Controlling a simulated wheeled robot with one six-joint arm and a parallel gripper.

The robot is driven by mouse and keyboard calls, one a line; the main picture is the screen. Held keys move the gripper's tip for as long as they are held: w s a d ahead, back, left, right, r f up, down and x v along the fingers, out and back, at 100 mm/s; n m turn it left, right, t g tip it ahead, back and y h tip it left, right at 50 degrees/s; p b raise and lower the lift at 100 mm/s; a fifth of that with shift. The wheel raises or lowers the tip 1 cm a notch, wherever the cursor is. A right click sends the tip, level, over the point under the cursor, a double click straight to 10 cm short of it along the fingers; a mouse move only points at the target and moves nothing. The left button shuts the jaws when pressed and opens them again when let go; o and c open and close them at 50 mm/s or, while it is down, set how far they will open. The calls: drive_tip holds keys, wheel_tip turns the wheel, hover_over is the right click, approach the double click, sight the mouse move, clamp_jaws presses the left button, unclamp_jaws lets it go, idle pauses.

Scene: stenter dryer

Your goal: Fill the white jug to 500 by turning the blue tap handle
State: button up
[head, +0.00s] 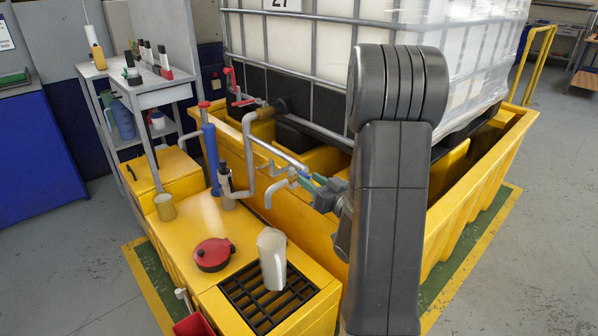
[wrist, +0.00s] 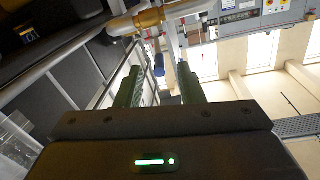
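In the wrist view, the two fingers of my gripper (wrist: 159,82) are apart. In the head view the fingers mostly hide the handle. No stream of water shows at the spout.
A red round-lidded item (head: 213,254) sits left of the jug on the yellow bench. The grate (head: 240,298) is set in this bench. A caged white tank (head: 310,45) stands behind the pipes. A grey shelf trolley (head: 140,98) with bottles is at the back left.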

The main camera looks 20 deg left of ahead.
sight(300, 172)
drive_tip(key=x, duration=0.6)
drive_tip(key=shift+a, duration=0.1)
drive_tip(key=shift+c, duration=0.2)
clamp_jaws()
